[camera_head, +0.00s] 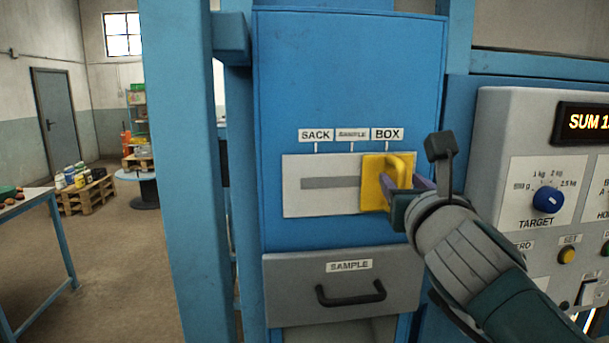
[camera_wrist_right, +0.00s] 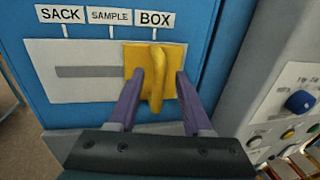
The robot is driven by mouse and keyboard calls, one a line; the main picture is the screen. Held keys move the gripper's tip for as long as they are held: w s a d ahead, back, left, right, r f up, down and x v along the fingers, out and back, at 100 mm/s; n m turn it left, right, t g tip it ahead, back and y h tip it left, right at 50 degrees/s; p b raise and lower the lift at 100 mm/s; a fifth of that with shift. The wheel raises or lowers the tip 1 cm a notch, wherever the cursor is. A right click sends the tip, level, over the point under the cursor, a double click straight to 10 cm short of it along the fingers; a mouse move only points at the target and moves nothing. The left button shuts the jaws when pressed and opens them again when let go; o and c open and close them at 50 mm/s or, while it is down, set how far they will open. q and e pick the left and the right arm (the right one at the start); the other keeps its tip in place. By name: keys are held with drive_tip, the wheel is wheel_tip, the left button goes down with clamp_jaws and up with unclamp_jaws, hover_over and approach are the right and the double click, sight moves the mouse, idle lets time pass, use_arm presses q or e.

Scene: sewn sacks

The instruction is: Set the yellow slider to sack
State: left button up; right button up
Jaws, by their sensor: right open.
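The yellow slider (camera_head: 374,180) is at the right end of its slot on a grey plate (camera_head: 299,200), under the BOX label (camera_head: 387,134). The SACK label (camera_head: 316,135) is above the slot's left end, with a SAMPLE label (camera_head: 352,134) between them. My right gripper (camera_head: 404,183) is at the slider. In the right wrist view its purple fingers (camera_wrist_right: 155,88) are open, one on each side of the slider's upright handle (camera_wrist_right: 157,85). I cannot tell whether they touch it. My left gripper is in neither view.
A grey SAMPLE drawer (camera_head: 350,267) with a dark handle is below the plate. A control panel (camera_head: 500,133) with a blue TARGET knob (camera_head: 548,199) stands to the right. A blue post (camera_head: 180,150) stands to the left. The slot (camera_head: 328,183) left of the slider is clear.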

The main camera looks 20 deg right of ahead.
drive_tip(key=shift+x, duration=0.95)
drive_tip(key=shift+c, duration=0.2)
drive_tip(key=shift+a, duration=0.1)
clamp_jaws()
idle(0.5)
